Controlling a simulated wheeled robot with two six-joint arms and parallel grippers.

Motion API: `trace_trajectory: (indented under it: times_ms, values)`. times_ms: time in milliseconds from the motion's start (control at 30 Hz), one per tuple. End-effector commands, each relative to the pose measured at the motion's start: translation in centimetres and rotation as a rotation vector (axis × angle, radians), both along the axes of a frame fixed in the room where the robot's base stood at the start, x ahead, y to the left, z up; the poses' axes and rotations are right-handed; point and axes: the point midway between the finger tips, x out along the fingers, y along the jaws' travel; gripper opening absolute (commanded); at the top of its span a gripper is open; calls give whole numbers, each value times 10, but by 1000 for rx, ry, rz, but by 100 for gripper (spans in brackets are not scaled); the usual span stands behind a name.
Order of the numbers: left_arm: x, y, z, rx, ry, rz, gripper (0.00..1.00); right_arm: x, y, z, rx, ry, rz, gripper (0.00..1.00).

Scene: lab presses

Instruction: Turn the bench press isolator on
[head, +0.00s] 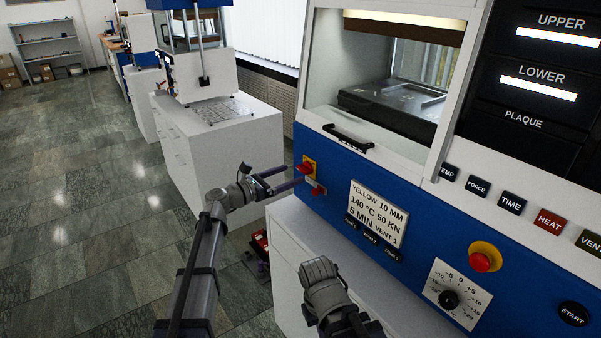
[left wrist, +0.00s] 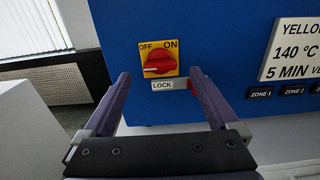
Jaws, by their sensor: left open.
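The isolator is a red rotary knob on a yellow plate marked OFF and ON, on the blue front panel of the press; it shows in the head view (head: 308,168) and the left wrist view (left wrist: 158,62). A white mark sits at the knob's left side, below OFF. A LOCK label (left wrist: 168,85) with a small red piece (left wrist: 190,84) lies just below it. My left gripper (head: 295,176) is open, its fingers pointing at the panel. In the left wrist view its fingertips (left wrist: 160,76) flank the knob, apart from it. My right gripper is out of view.
A recipe card (head: 376,212) and zone buttons are right of the isolator. A red emergency button (head: 482,260), a dial (head: 449,298) and a START button (head: 574,313) are farther right. A black door handle (head: 347,137) is above. Another press (head: 215,140) stands behind.

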Motion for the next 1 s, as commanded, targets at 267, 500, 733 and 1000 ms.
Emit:
trace_trajectory:
  times_ms: [267,500,733,1000]
  values:
    - [22,-30,0,1,0,-2,94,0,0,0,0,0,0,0]
    - [26,-37,0,2,-1,0,94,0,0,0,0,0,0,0]
    - [26,-36,0,2,-1,0,90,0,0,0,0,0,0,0]
    - [26,-36,0,2,-1,-1,59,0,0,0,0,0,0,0]
